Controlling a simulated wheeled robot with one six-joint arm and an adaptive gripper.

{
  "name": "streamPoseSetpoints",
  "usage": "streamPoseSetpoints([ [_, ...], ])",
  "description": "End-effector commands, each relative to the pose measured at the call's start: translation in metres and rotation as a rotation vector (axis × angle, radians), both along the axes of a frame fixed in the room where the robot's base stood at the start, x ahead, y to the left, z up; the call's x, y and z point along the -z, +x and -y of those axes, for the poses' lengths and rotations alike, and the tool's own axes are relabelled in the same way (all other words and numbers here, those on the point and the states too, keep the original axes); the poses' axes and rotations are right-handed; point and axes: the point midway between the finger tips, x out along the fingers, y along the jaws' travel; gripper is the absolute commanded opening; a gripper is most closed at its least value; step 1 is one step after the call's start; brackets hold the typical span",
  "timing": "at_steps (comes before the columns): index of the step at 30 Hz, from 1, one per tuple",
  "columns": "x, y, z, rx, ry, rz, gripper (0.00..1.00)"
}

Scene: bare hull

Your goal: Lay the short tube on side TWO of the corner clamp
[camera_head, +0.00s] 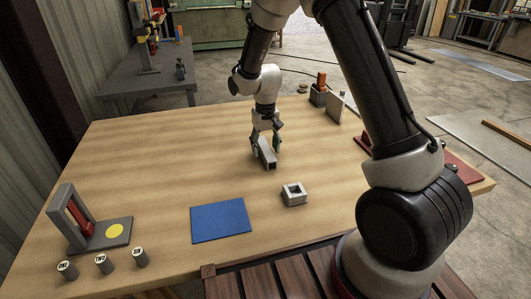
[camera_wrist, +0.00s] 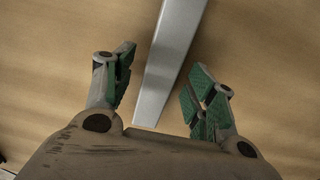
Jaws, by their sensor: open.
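A grey square tube (camera_head: 266,156) with a dark open end toward the camera is between the fingers of my gripper (camera_head: 266,135), at the middle of the wooden table. In the wrist view, the grey tube (camera_wrist: 170,60) runs between the open fingers of my gripper (camera_wrist: 160,95), with a gap on both sides. Its far end leaves the picture. Nothing is gripped. I cannot tell for sure which thing is the corner clamp. A red flat piece (camera_head: 462,169) at the right is partly hidden behind my arm, and no side label is readable on it.
A blue mat (camera_head: 220,220) and a grey hollow square block (camera_head: 293,194) lie nearer. At left stand a grey frame (camera_head: 66,212) with a red part and yellow disc, and three labelled cylinders (camera_head: 101,264). A holder (camera_head: 319,95) with an orange-handled item stands at back. The table's left middle is clear.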

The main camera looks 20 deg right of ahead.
Motion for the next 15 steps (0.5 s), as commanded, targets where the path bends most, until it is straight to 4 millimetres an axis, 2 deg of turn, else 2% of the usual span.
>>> streamPoseSetpoints([
  [5, -0.0003, 0.0001, 0.0001, 0.000, 0.000, 0.000, 0.54],
  [13, -0.0005, 0.0001, 0.0001, 0.000, 0.000, 0.000, 0.05],
  [15, -0.0007, 0.0003, 0.0001, 0.000, 0.000, 0.001, 0.00],
])
